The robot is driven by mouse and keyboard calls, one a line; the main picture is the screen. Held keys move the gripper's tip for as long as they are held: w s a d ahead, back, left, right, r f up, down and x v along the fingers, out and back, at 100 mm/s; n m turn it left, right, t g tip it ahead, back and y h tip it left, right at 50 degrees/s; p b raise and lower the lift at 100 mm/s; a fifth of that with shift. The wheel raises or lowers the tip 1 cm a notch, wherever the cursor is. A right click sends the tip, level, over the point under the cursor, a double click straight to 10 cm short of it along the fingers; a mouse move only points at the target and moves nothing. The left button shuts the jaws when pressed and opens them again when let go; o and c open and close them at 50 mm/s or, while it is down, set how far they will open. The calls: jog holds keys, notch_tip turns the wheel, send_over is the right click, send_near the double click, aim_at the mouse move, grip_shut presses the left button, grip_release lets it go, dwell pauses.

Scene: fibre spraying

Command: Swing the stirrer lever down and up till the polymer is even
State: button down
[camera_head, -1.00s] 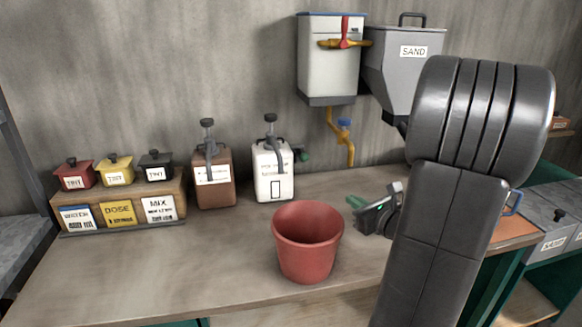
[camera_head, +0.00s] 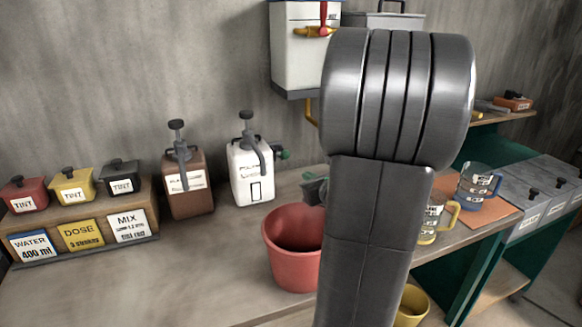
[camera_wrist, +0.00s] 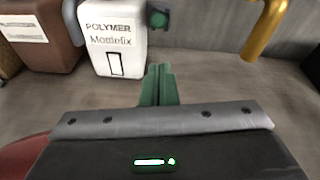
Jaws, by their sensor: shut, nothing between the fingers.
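The white polymer canister (camera_head: 250,178) stands on the bench with a grey pump on top. It also shows in the wrist view (camera_wrist: 118,48), labelled POLYMER. A short stirrer lever with a dark green knob (camera_head: 283,154) sticks out from its right side. The knob also shows in the wrist view (camera_wrist: 158,18). My gripper (camera_wrist: 160,70) has its green fingers together and empty, pointing towards the knob with a gap between. In the head view my gripper (camera_head: 313,187) is mostly hidden behind my arm. The polymer inside the canister cannot be seen.
A red bucket (camera_head: 292,250) stands in front of my gripper, partly hidden by my arm. A brown jug (camera_head: 186,190) is left of the canister. A white wall tank (camera_head: 300,50) with a yellow pipe (camera_wrist: 266,30) hangs behind. Bench at front left is clear.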

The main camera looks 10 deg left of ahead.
aim_at(282, 154)
jog(key=p+x, duration=0.1)
jog(key=x, duration=1.1)
jog(key=shift+w+a, duration=0.2)
